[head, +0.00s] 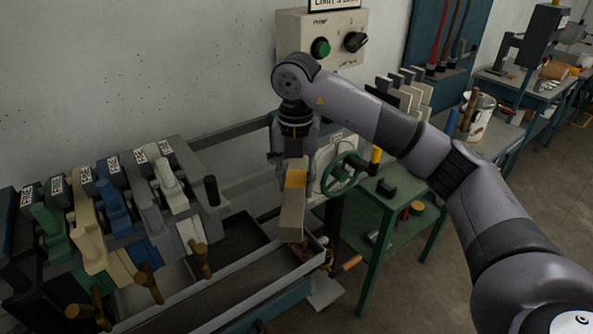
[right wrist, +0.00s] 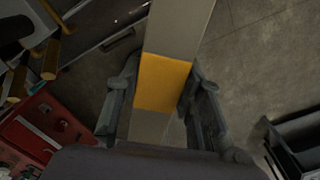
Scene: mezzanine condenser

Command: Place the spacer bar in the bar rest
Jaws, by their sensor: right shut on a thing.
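The spacer bar (head: 291,222) is a long beige-grey bar with a yellow band. My right gripper (head: 293,165) is shut on it at the band and holds it in the air, its free end hanging down over the edge of a tray. In the right wrist view the bar (right wrist: 178,28) passes between the two fingers of the gripper (right wrist: 162,78), which lie along its sides at the yellow band. I cannot tell for sure which thing is the bar rest. My left gripper is not in view.
A long metal tray (head: 213,302) lies below the bar. A row of coloured levers (head: 115,208) stands to its left. A control box (head: 322,42) with a green button is on the wall. A green table (head: 384,205) with a handwheel (head: 341,174) stands to the right. Bare floor lies beyond.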

